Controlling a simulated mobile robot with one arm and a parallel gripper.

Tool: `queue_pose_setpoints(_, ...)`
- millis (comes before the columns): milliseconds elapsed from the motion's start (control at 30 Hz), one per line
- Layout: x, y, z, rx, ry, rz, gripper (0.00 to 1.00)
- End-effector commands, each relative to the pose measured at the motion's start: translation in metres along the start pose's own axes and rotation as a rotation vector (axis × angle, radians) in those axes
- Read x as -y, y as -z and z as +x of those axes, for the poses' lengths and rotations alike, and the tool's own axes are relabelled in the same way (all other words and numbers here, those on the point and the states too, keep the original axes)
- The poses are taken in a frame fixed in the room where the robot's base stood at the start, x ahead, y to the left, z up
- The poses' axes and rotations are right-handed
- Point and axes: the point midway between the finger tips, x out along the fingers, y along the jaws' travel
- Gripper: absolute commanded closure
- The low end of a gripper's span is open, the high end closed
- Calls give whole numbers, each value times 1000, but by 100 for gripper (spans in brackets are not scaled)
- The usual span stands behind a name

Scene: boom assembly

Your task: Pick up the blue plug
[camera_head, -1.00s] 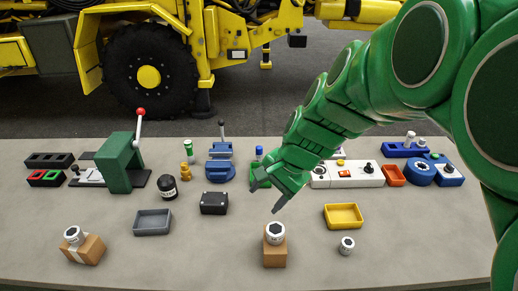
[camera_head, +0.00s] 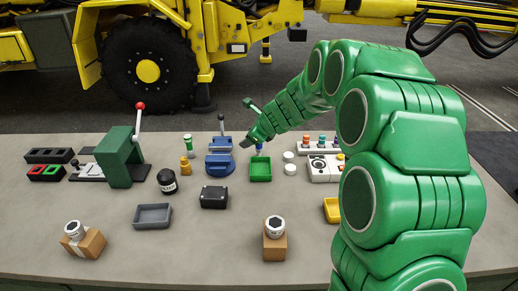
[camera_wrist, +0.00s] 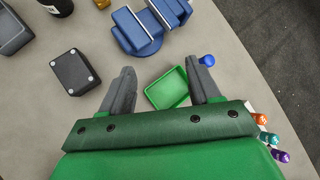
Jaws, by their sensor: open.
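The blue plug (camera_head: 259,148) stands just behind the small green tray in the head view, with its upper part showing. In the wrist view the blue plug (camera_wrist: 207,60) shows beside the tip of the right finger, outside the gap between the fingers. I cannot tell whether they touch. My gripper (camera_head: 245,123) is open and empty, above the back of the table near the blue vise. In the wrist view my gripper (camera_wrist: 163,68) has its fingers spread on either side of the green tray (camera_wrist: 168,89), which lies below.
The blue vise (camera_head: 220,160) is left of the green tray. A black box (camera_head: 214,197) lies in front. Coloured plugs (camera_wrist: 263,137) stand in a row at right. My arm hides much of the table's right side. The front middle has free room around a cardboard box (camera_head: 274,247).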

Motion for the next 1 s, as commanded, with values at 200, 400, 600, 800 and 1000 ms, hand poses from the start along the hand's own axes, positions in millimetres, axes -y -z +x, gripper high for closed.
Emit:
queue_pose_setpoints(200,37,25,51,-18,93,283,38)
queue_pose_setpoints(400,66,54,89,-34,184,527,38)
queue_pose_setpoints(600,79,78,112,-49,241,681,38)
queue_pose_setpoints(800,84,83,119,-51,258,720,38)
queue_pose_setpoints(1000,88,84,130,-49,260,717,38)
